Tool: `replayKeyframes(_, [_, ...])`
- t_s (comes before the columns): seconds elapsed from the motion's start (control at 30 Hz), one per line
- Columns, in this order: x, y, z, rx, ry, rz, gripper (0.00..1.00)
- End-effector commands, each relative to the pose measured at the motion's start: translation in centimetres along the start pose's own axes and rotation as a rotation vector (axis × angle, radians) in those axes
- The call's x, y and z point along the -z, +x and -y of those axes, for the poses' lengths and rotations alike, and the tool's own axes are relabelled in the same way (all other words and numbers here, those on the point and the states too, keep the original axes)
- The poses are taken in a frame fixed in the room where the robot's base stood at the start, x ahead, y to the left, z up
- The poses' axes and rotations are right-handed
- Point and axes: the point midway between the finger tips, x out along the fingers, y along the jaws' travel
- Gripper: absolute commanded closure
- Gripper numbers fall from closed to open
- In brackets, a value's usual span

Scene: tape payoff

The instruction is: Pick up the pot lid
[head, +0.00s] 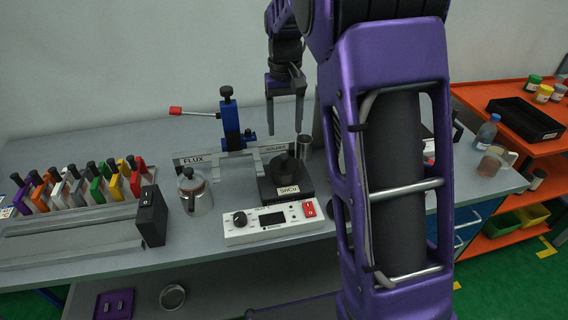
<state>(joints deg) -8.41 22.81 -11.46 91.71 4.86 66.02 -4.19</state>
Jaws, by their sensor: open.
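My gripper (285,122) hangs with its two fingers pointing down, apart and with nothing between them. It is above the dark solder pot (268,190), a black block labelled SnCu on the bench. A dark round piece with a raised top, apparently the pot lid (284,170), sits on top of the pot, below the fingertips. A clear gap seems to lie between fingertips and lid. My purple arm hides the bench just right of the pot.
A white control box (270,226) stands in front of the pot, a lidded glass jar (196,196) to its left. A metal cup (304,147) and a blue clamp stand (231,122) are close behind. An orange shelf (490,95) is at right.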

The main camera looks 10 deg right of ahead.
Motion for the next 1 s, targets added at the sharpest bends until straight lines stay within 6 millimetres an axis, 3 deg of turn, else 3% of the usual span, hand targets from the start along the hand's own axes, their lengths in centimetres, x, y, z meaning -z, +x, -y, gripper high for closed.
replayKeyframes(0.1, [-0.1,2.1,0.0,-0.001,0.0,0.003,0.34])
replayKeyframes(0.37, [-0.1,3.9,0.1,-0.001,0.0,0.002,0.34])
replayKeyframes(0.63, [-0.4,7.7,0.3,-0.001,0.0,0.002,0.34])
replayKeyframes(0.93, [-0.3,8.2,0.3,0.0,0.0,-0.001,0.34])
replayKeyframes(1.0, [-0.3,8.2,0.3,0.0,0.0,-0.001,0.43])
